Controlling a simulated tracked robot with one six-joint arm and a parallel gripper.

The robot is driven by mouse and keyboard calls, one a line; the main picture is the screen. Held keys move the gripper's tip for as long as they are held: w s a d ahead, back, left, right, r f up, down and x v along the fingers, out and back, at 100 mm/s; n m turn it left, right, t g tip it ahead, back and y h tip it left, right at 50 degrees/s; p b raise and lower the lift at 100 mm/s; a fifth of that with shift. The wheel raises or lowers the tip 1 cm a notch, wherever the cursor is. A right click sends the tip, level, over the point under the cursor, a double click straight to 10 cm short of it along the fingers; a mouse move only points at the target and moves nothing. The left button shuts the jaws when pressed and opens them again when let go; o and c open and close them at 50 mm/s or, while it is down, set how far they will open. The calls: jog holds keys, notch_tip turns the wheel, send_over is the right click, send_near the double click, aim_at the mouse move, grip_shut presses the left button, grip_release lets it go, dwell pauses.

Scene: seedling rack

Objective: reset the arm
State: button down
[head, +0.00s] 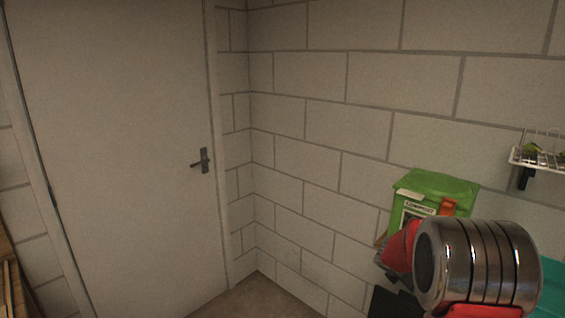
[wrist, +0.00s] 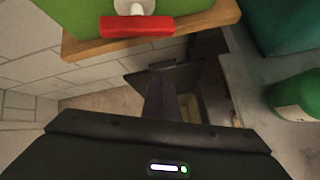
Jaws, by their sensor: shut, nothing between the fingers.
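My gripper (wrist: 172,88) shows in the wrist view as dark fingers beyond the black gripper body. It is shut, with nothing between the fingers. It is in the air, below the edge of a wooden shelf in that picture. In the head view, my arm's chrome and red link fills the lower right, in front of the wall. The gripper's fingers cannot be made out clearly there.
A green box (head: 440,188) stands by the block wall behind my arm. In the wrist view a wooden board (wrist: 200,22) is close above the fingers, and a green rounded object (wrist: 297,97) is at right. A wire rack (head: 540,158) hangs at right. A closed door (head: 110,150) is at left.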

jog(key=s+a+r+m+y, duration=0.1)
jog(key=s+a+r+m, duration=0.45)
jog(key=s+r, duration=0.35)
jog(key=s+a+r+m, duration=0.5)
jog(key=s+r+m, duration=0.2)
jog(key=s+r, duration=0.15)
jog(key=s+a+m+y, duration=0.2)
jog(key=s+a+m, duration=0.3)
jog(key=s, duration=0.6)
jog(key=s+a+m+y, duration=0.3)
jog(key=s+a+m, duration=0.2)
jog(key=s+a, duration=0.3)
jog(key=s, duration=0.3)
jog(key=shift+r, duration=0.4)
jog(key=shift+a+m, duration=0.1)
jog(key=shift+m, duration=0.15)
